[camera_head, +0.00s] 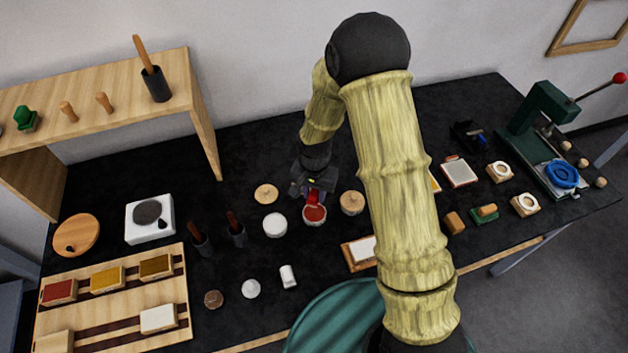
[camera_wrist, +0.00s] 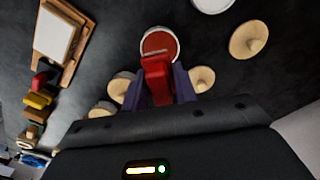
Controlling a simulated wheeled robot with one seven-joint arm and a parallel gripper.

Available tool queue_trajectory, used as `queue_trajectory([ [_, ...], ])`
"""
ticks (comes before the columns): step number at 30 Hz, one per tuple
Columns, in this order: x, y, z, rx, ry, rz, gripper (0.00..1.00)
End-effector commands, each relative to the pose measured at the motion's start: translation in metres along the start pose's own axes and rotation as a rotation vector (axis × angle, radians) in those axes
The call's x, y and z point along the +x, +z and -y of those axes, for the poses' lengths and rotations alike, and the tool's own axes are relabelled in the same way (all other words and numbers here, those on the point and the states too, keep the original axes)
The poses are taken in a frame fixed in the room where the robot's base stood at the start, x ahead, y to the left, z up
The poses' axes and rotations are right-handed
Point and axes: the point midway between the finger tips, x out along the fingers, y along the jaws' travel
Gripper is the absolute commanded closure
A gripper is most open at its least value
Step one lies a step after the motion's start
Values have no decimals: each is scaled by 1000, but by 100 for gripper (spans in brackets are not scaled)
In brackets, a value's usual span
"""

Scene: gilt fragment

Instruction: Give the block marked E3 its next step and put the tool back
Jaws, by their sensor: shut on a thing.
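My gripper (camera_head: 311,190) is over the middle of the black table and is shut on a red tool (camera_wrist: 157,78), seen between its purple fingers in the wrist view. The tool's far end overlaps a white-rimmed pot of red (camera_head: 314,214), also in the wrist view (camera_wrist: 158,44); I cannot tell whether it touches the red. A white-faced block (camera_head: 364,250) lies on a wooden board right of the pot. A wooden rack (camera_head: 110,297) at the left carries red (camera_head: 59,291), yellow (camera_head: 107,278), dark gold (camera_head: 156,267) and white (camera_head: 158,319) blocks. No E3 mark is readable.
A white pot (camera_head: 275,225) and round wooden lids (camera_head: 265,194) (camera_head: 352,203) stand close around the gripper. Two dark holders (camera_head: 236,234) (camera_head: 201,243) with handles are left. A green press (camera_head: 540,120) stands at far right. My arm hides part of the table.

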Motion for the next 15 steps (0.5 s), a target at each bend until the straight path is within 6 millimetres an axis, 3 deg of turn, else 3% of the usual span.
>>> queue_trajectory([
  [15,5,0,0,0,0,0,90],
])
